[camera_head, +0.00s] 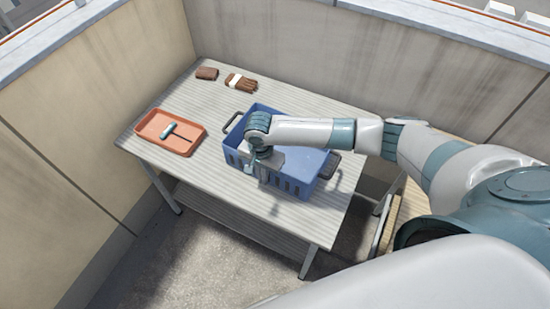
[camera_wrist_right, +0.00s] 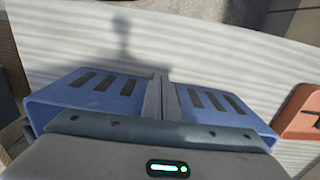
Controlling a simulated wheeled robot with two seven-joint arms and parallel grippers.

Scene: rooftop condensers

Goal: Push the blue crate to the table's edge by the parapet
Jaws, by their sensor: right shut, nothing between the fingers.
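The blue crate (camera_head: 296,182) stands upright on the slatted table (camera_head: 222,190), with slotted walls and a dark handle at each end. A strip of table shows between it and the side by the parapet (camera_head: 285,60). My right gripper (camera_head: 261,174) is shut and empty, pointing down at the crate's near long wall. In the wrist view my right fingers (camera_wrist_right: 161,98) are together in front of the crate's slotted wall (camera_wrist_right: 95,92); I cannot tell whether they touch it. My right forearm hides part of the crate's inside and far wall. My left gripper is not in view.
An orange tray (camera_head: 183,147) with a teal-handled tool (camera_head: 169,130) lies left of the crate. A brown block (camera_head: 207,73) and brown gloves (camera_head: 241,83) lie near the far left corner. Bare table shows in front of the crate.

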